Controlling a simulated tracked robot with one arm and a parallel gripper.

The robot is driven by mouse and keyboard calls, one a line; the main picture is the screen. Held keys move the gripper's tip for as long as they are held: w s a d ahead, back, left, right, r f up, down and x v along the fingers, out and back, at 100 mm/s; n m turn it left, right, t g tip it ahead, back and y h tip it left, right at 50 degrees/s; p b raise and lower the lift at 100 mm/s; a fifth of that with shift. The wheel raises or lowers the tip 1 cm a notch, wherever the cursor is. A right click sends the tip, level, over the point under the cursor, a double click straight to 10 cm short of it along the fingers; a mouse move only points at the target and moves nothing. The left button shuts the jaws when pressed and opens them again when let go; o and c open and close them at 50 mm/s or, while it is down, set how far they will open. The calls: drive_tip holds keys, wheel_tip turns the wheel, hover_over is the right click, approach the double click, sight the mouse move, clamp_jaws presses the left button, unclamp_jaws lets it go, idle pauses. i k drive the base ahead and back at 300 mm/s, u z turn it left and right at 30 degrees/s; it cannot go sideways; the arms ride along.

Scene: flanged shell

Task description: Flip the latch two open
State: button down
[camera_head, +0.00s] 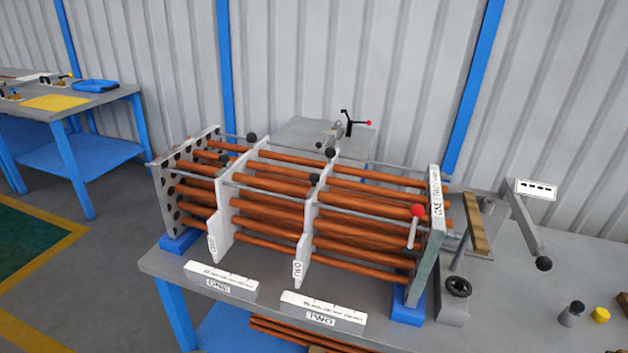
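A bundle of copper-coloured tubes (255,212) runs through upright plates on a grey bench. The right end plate (432,240) has small lettering on its top edge that seems to include ONE and TWO. A short lever with a red knob (416,211) stands beside that plate. Black knobs (315,180) sit on rods along the tubes. Two white plates (222,215) (307,225) cross the bundle. I cannot tell which part is latch two or whether it is shut. My gripper is not in view.
White scale blocks marked ONE (220,279) and TWO (323,311) lie at the bench's front. On the right are a crank arm (525,225), a handwheel (458,286), and a yellow cap (600,315). A second bench (70,105) stands at left. The floor there is clear.

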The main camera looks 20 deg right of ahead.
sight(314, 178)
drive_tip(key=i, duration=0.9)
drive_tip(key=u, duration=0.05)
